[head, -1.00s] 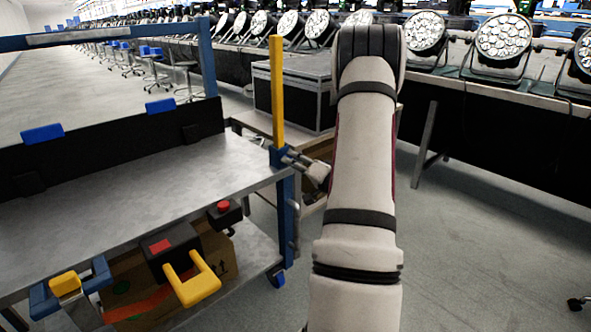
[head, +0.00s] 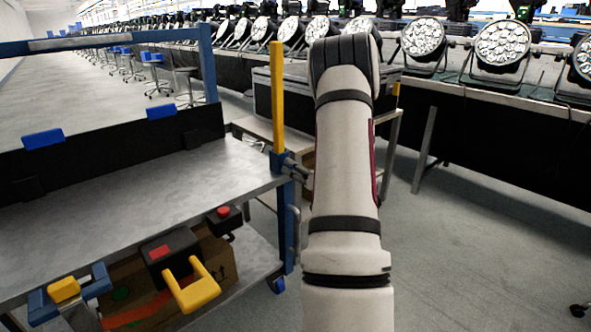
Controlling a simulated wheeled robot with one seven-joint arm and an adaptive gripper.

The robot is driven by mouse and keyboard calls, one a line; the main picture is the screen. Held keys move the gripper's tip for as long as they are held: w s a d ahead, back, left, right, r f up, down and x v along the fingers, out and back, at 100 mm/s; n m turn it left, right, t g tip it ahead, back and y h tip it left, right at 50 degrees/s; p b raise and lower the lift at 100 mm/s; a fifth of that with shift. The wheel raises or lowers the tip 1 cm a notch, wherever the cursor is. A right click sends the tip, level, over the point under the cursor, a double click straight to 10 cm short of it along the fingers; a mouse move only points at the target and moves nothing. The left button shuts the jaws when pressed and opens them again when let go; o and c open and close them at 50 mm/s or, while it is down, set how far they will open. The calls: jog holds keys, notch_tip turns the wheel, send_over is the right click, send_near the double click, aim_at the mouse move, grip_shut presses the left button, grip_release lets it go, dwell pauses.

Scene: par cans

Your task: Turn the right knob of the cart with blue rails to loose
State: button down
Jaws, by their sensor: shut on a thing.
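The cart with blue rails (head: 205,62) fills the left of the head view, with a grey metal top (head: 150,185). My gripper (head: 291,168) is beside this bracket, low and left of my forearm. It is shut on the right knob, which is too small and covered to make out. The knob's turned position cannot be told. Most of the gripper is hidden behind my arm.
Under the cart top are a black box with a red button and yellow handle (head: 192,288), and a cardboard box (head: 215,252). A case (head: 297,95) stands behind. Par cans (head: 502,42) line the back bench.

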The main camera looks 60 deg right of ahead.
dwell(0.3)
jog(key=c, duration=1.2)
grip_release()
jog(key=shift+c, duration=0.2)
jog(key=v, duration=1.2)
